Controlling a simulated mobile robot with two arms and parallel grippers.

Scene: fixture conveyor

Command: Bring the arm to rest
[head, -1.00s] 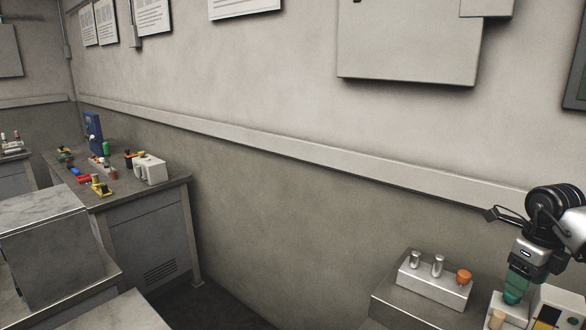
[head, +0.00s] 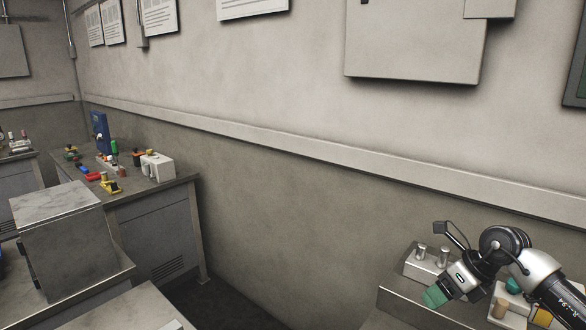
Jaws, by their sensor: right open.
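My right arm comes in from the lower right, and its black and silver gripper (head: 437,296) is over the metal bench at the lower right. The gripper is tilted, pointing down and to the left, with a teal part at its tip. Its jaws are open; the gap between them is hard to make out at this angle. It is in front of a silver block with metal pegs (head: 421,268), hiding the block's right part. My left gripper is not in view.
A white and yellow unit (head: 541,316) and a tan cylinder (head: 500,307) are close under my right arm. A bench (head: 190,183) with several small coloured parts stands at the left, near a grey box (head: 65,240). The wall (head: 300,215) runs behind; the middle floor is clear.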

